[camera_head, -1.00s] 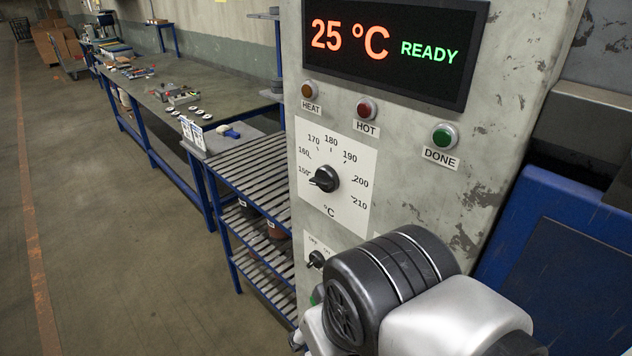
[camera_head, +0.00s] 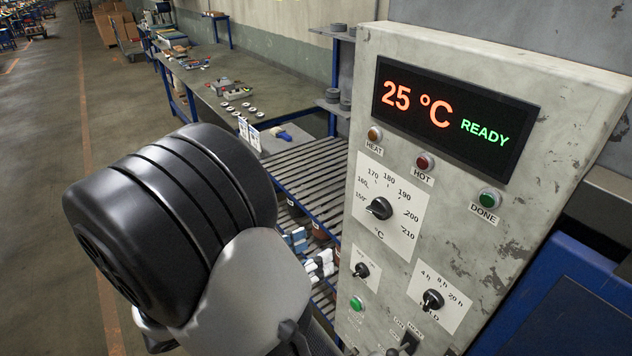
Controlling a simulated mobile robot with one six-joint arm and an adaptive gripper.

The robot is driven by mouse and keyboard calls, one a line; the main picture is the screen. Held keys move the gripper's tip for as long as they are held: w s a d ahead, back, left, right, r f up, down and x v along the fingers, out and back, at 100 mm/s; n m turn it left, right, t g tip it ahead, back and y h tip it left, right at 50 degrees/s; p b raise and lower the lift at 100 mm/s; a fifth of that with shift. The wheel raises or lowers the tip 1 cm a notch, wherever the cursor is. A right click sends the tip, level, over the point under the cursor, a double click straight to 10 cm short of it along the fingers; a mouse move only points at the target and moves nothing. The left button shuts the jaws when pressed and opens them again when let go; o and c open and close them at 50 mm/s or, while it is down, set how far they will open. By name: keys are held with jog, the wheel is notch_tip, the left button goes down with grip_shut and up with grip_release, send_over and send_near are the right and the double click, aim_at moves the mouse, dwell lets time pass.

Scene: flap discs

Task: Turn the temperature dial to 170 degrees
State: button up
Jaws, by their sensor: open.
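The temperature dial (camera_head: 379,208) is a black knob on a white scale plate on the front of the grey control cabinet. The scale runs from 150 to 210 °C. The knob's pointer faces left, near the 150 end, away from the 170 mark. The display (camera_head: 452,117) above reads 25 °C and READY. My gripper cannot be made out. Only my arm's black joint and grey link show at the lower left, clear of the dial in the picture.
Below the dial are a small knob (camera_head: 361,270), a timer knob (camera_head: 432,299) and a green button (camera_head: 356,303). HEAT, HOT and DONE lamps sit under the display. A slatted rack (camera_head: 308,179) stands left of the cabinet. A long workbench extends behind it.

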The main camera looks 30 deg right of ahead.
send_near(373, 213)
jog(key=shift+n+t, duration=0.3)
jog(key=shift+n, duration=0.1)
jog(key=d, duration=0.9)
jog(key=shift+w+d, duration=0.3)
jog(key=shift+c, duration=0.3)
jog(key=c, duration=1)
jog(key=shift+f, duration=0.1)
jog(key=shift+b, duration=0.35)
